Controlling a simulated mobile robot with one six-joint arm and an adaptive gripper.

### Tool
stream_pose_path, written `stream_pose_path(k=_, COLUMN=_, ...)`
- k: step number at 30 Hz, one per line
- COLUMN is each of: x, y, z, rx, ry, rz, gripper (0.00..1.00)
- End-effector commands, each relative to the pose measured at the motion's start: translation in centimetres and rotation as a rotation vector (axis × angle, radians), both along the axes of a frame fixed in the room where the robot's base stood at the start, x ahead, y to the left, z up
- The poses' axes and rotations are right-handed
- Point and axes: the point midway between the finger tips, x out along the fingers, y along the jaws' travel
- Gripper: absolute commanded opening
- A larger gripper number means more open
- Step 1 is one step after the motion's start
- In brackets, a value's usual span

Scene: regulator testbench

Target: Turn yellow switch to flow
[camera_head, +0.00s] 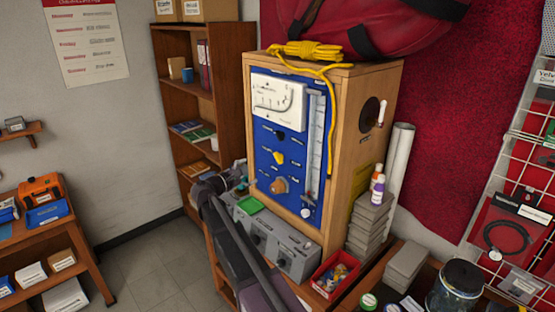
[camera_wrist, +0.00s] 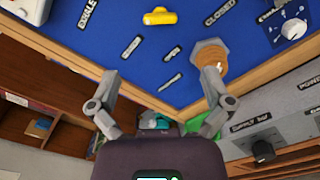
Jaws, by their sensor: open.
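The yellow switch (camera_head: 279,157) is a small knob in the middle of the blue panel (camera_head: 266,185) on the wooden testbench box. In the wrist view the yellow switch (camera_wrist: 160,17) is at the top centre, its long side lying across the picture. Small labels surround it; "EXHALE" and "CLOSED" are readable, but others are too small. My gripper (camera_wrist: 159,76) is open and empty, its two fingers spread apart. The switch lies beyond the fingertips, and nothing touches it. In the head view my gripper is low and left of the panel, partly hidden by my arm.
An orange-brown knob (camera_wrist: 210,57) sits close to my right-hand finger in the wrist view. A grey control box (camera_head: 275,245) stands below the panel. A red bin (camera_head: 334,276) and stacked grey boxes (camera_head: 368,226) stand at right. A yellow rope (camera_head: 306,50) lies on top.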

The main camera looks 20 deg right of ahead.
Motion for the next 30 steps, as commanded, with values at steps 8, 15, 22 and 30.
stream_pose_path(k=8, x=0.3, y=-0.8, z=0.0, rx=0.002, ry=0.0, rz=-0.001, gripper=1.0)
stream_pose_path(k=15, x=1.3, y=-3.0, z=0.0, rx=0.002, ry=0.0, rz=-0.003, gripper=1.0)
stream_pose_path(k=22, x=2.6, y=-6.2, z=0.0, rx=0.002, ry=0.0, rz=-0.003, gripper=1.0)
stream_pose_path(k=30, x=4.1, y=-10.0, z=0.0, rx=0.002, ry=0.0, rz=-0.003, gripper=1.0)
